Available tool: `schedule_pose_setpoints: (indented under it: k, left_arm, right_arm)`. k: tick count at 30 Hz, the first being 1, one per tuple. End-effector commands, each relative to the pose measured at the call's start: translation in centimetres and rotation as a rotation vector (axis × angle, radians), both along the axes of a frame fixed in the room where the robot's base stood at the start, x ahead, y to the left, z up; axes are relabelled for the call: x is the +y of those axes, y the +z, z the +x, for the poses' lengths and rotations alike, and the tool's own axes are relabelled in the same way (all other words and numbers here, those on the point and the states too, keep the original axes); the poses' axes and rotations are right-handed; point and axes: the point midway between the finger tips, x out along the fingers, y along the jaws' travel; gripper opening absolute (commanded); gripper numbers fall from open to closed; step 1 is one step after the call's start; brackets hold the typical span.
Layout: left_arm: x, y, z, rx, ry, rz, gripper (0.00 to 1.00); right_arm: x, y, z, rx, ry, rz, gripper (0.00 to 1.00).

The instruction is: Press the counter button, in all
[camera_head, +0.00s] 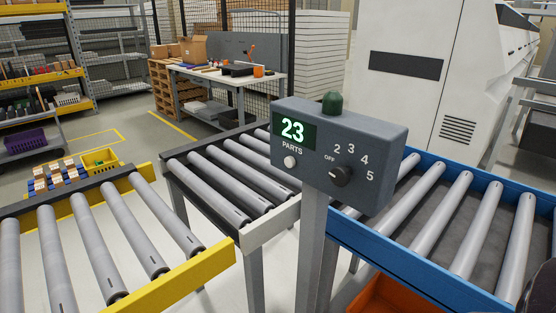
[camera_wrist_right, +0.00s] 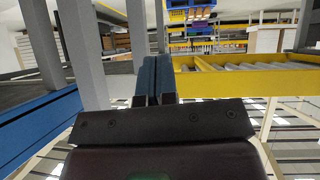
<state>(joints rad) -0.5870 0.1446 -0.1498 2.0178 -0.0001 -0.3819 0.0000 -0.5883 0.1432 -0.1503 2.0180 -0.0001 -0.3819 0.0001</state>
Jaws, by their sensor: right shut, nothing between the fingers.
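The grey counter box (camera_head: 338,152) stands on a post in the middle of the head view. Its green display (camera_head: 293,130) reads 23, with PARTS written below. The round white counter button (camera_head: 290,161) sits under that word. A black dial (camera_head: 340,176) marked OFF, 2, 3, 4, 5 is to its right, and a dark green dome lamp (camera_head: 332,102) is on top. My right gripper (camera_wrist_right: 153,62) shows in the right wrist view, its two blue-grey fingers together and empty. The counter box is not recognisable there. My left gripper is in neither view.
A yellow-framed roller conveyor (camera_head: 190,280) is at the left, a grey one (camera_head: 270,231) in the middle and a blue-framed one (camera_head: 400,267) at the right. An orange bin (camera_head: 385,297) is below the blue one. A workbench (camera_head: 225,77) stands behind.

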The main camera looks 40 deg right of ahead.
Motion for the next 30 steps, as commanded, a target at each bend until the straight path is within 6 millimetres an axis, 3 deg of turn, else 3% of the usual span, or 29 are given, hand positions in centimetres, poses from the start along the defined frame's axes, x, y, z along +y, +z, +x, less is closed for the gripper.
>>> schedule_pose_setpoints:
  k: [8,14,23,30]
  left_arm:
    - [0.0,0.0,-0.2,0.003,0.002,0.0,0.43]
    - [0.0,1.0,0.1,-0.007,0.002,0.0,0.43]
    - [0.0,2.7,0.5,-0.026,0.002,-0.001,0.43]
    - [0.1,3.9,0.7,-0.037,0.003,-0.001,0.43]
  right_arm:
    - [-0.1,0.3,0.4,-0.006,-0.009,0.001,0.0]
    - [0.4,3.4,4.7,-0.061,-0.103,0.056,0.0]
    - [0.8,12.4,13.2,-0.274,-0.386,0.215,0.0]
    - [0.8,22.1,18.0,-0.562,-0.612,0.407,0.0]
